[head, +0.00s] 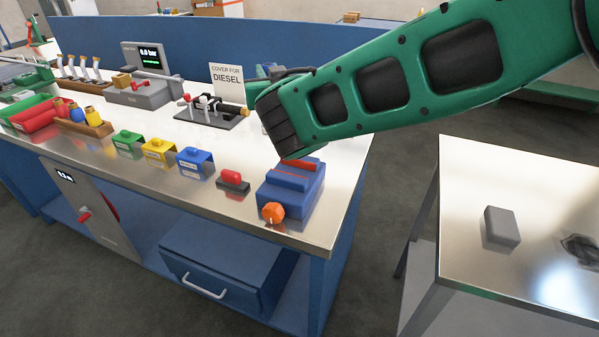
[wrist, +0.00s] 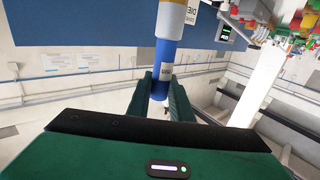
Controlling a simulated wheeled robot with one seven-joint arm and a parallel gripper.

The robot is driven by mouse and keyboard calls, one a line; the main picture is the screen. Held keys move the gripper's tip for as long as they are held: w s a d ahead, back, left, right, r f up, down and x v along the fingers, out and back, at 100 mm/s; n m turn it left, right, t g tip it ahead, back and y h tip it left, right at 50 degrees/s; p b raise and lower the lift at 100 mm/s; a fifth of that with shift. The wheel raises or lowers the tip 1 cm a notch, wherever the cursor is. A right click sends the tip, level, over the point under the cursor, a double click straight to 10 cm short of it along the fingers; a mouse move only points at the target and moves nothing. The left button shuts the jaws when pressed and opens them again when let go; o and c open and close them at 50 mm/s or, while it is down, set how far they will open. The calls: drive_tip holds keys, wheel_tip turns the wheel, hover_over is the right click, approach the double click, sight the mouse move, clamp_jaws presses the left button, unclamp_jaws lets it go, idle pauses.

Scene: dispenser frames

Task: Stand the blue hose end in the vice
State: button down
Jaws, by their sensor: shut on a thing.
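The blue hose end (wrist: 167,52) is a blue cylinder with a pale label and a white and yellowish part at the upper edge of the wrist view. My gripper (wrist: 161,82) is shut on it, one green finger on each side. In the wrist view it extends up and away from the gripper. In the head view my green arm reaches over the bench's right end, and I cannot make out the hose end there. The vice (head: 290,190) is a blue block with red on top and an orange knob in front, at the bench's front right corner. My arm is above and behind it.
Left of the vice stand a red button (head: 232,178) and blue (head: 194,163), yellow (head: 159,152) and green (head: 127,143) holders. A "COVER FOR DIESEL" sign (head: 227,78) stands behind. A side table (head: 470,215) at right carries a grey block (head: 501,228).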

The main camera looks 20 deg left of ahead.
drive_tip(key=s+d+f, duration=0.7)
drive_tip(key=d+f, duration=0.1)
drive_tip(key=f, duration=0.3)
drive_tip(key=shift+d, duration=0.15)
idle(0.4)
drive_tip(key=shift+s, duration=0.1)
drive_tip(key=c, duration=1.6)
unclamp_jaws()
drive_tip(key=shift+f, duration=0.15)
